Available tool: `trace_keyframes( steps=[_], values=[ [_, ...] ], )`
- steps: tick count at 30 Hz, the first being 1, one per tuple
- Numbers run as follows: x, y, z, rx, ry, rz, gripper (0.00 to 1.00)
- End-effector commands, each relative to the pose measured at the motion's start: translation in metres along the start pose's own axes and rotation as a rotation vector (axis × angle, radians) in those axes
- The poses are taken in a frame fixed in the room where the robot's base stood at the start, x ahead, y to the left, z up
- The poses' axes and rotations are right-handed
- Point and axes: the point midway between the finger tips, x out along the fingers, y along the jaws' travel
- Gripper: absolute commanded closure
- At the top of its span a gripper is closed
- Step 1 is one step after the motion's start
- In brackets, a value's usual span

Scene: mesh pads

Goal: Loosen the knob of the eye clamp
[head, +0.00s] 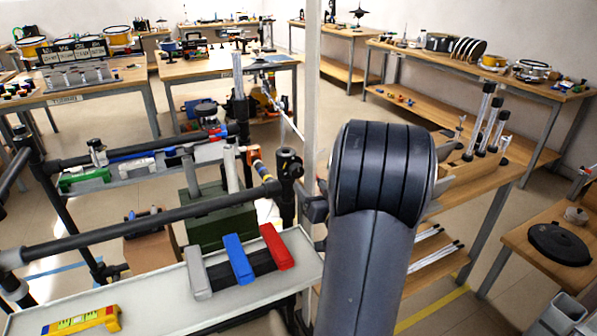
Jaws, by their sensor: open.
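A black clamp-like fitting (289,164) stands at the right end of the lower dark rail, beside a pale upright post. I cannot tell for sure that it is the eye clamp, and its knob is not clearly made out. My dark grey arm fills the middle right foreground. A dark part of my gripper (316,209) shows at the arm's left edge, close to the right of the fitting in the picture. The rest of the gripper is hidden behind my arm. It is open, and I see nothing held in it.
Dark rails (140,222) cross the left side above a pale tray (150,300) bearing grey, blue and red blocks (238,259). A pale post (312,80) rises behind the fitting. A wooden bench (480,160) with upright tubes stands right. Floor shows between the benches.

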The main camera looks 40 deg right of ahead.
Motion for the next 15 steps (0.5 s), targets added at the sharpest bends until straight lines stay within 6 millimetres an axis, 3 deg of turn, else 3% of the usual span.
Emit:
trace_keyframes(
  steps=[9, 15],
  values=[
    [0.061, -0.002, 0.0, 0.0, -0.001, -0.002, 0.41],
    [0.087, -0.001, 0.0, 0.0, -0.001, 0.0, 0.41]
  ],
)
